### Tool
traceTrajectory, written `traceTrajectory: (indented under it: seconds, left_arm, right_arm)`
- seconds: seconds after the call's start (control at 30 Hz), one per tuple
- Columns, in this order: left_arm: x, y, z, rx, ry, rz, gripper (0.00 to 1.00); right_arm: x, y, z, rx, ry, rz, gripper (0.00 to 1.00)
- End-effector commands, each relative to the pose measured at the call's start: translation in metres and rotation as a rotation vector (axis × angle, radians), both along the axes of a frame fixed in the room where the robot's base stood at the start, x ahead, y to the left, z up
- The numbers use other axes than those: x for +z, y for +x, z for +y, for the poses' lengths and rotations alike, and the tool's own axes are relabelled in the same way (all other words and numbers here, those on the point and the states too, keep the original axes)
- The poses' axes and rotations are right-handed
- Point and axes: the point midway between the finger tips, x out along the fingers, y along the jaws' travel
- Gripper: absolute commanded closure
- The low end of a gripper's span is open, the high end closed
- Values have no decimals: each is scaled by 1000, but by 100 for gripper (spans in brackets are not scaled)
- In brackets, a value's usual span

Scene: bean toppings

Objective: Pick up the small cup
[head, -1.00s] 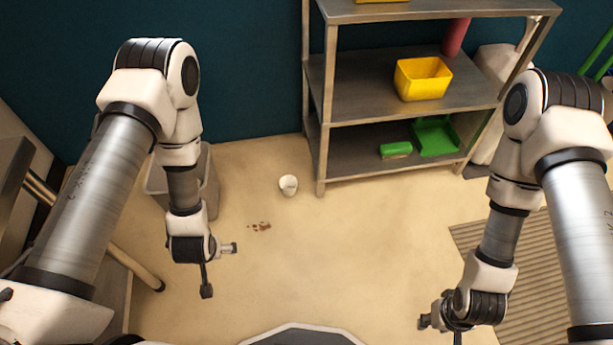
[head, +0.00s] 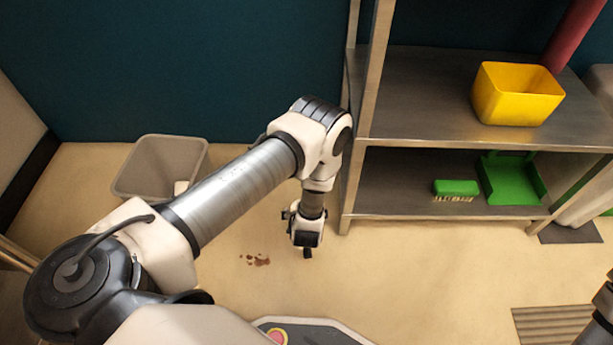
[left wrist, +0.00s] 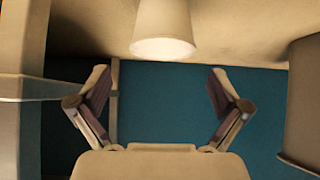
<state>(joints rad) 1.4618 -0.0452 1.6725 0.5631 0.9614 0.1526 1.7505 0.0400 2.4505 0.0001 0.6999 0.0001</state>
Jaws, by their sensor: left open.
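The small white cup (left wrist: 165,28) shows in the left wrist view, upside down in the picture, at the top centre on the tan floor with its wide rim towards the bottom. My left gripper (left wrist: 160,80) is open, with a finger on each side below the cup in that picture. The cup is beyond the fingertips and not between them. In the head view my left gripper (head: 303,236) is low over the floor beside the shelf's near left post, and my left arm hides the cup there.
A metal shelf (head: 440,122) stands at the right with a yellow bin (head: 516,94), a green brush (head: 456,188) and a green dustpan (head: 512,180). A grey bin (head: 165,150) stands left of my arm. Brown spilled beans (head: 257,260) lie on the open floor.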

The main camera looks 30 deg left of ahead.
Motion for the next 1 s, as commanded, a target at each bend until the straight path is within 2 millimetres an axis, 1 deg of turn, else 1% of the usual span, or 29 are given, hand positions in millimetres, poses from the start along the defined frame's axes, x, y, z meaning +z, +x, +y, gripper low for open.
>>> traceTrajectory:
  seconds: [0.03, 0.17, 0.3, 0.43, 0.6, 0.67, 0.77, 1.0]
  left_arm:
    - [-9, 4, 3, 2, 1, -2, 0]
    - [-23, 9, 8, 2, -1, 0, 0]
    - [-49, 18, 17, 1, 0, -2, 0]
    - [-54, 28, 23, -1, 0, -1, 0]
    - [-51, 28, 23, -1, 0, 0, 0]
    - [-51, 28, 23, -1, 0, 0, 16]
    - [-51, 28, 23, -1, 1, 0, 35]
    - [-51, 28, 23, -1, 0, 1, 36]
  right_arm:
    - [-8, 0, 0, -1, 0, -1, 60]
    - [-20, 1, 0, -3, 0, -2, 60]
    - [-44, 2, -1, -7, -1, -5, 60]
    - [-50, 3, -1, -10, -1, -7, 60]
    - [-46, 3, -1, -10, -1, -8, 60]
    - [-46, 3, -1, -10, -1, -8, 60]
    - [-46, 3, -1, -10, -1, -7, 60]
    - [-46, 3, -1, -10, -1, -7, 60]
